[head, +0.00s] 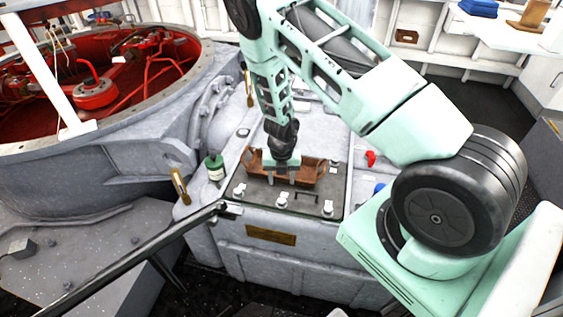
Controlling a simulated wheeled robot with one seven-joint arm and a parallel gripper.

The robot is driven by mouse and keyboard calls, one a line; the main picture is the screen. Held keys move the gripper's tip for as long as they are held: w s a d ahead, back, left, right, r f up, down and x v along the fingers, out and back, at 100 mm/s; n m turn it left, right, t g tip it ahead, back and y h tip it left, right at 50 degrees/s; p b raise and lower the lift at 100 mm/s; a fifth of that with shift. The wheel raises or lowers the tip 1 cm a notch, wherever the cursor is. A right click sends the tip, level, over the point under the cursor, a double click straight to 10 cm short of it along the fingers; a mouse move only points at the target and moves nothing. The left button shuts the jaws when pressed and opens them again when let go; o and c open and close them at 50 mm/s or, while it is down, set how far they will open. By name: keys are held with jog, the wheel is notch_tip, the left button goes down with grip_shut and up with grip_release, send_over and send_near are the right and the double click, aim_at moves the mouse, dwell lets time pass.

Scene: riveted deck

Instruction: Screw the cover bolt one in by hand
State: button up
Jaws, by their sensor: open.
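Several pale bolts stand in a row along the front of a dark flat panel (262,202) on the grey housing. One is at the left (239,189), one in the middle (282,201) and one at the right (327,208). No label tells which is cover bolt one. My gripper (281,180) points down at the brown open tray (313,174), behind the middle bolt. Its jaws are open and the fingers appear apart from the bolts. The gripper hides part of the tray, and the tray's contents are too small to tell.
A green bottle (215,168) stands left of the panel. A dark handrail (150,253) runs across the front left. A large ring-shaped housing (110,155) with red parts fills the left. A red item (371,158) and a blue item (379,188) are to the right.

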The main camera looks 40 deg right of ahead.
notch_tip(320, 180, up, 8)
jog(key=shift+f, duration=0.25)
dwell(0.5)
